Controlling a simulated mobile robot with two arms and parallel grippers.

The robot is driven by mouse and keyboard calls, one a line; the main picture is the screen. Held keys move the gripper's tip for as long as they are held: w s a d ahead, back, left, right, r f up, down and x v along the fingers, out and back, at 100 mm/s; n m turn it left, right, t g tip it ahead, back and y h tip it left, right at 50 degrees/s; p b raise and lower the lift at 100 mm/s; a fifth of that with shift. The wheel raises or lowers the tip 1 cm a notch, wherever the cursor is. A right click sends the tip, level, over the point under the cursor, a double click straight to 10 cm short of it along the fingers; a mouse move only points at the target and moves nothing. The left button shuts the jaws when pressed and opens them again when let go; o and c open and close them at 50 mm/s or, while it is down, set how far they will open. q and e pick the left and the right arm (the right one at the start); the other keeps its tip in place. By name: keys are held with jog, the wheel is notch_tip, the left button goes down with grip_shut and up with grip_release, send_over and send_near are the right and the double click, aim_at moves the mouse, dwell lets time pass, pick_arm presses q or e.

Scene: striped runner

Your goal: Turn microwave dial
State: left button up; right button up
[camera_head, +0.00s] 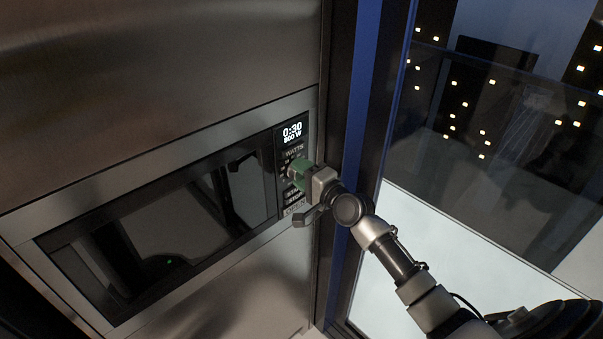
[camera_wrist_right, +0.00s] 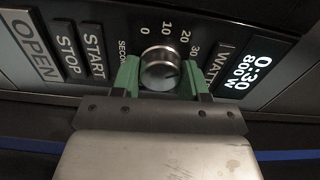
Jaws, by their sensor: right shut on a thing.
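The built-in microwave (camera_head: 160,250) has a dark glass door and a control panel on its right side. Its display (camera_head: 291,132) reads 0:30 and 800 W. The round silver dial (camera_wrist_right: 160,70) sits on the panel, with a scale marked 0, 10, 20 and 30 seconds around it. My right gripper (camera_wrist_right: 160,78) has its green fingers on either side of the dial and is shut on it. In the head view the right gripper (camera_head: 298,174) covers most of the dial. My left gripper is not in view.
The START button (camera_wrist_right: 93,50), STOP button (camera_wrist_right: 67,48), OPEN button (camera_wrist_right: 30,45) and WATTS button (camera_wrist_right: 217,66) lie close to the dial. A blue-framed window (camera_head: 365,90) stands to the right of the steel cabinet front (camera_head: 160,80).

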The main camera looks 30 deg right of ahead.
jog(key=o, duration=0.9)
jog(key=shift+o, duration=0.2)
jog(key=b+v, duration=0.2)
jog(key=v, duration=0.9)
jog(key=shift+w, duration=0.1)
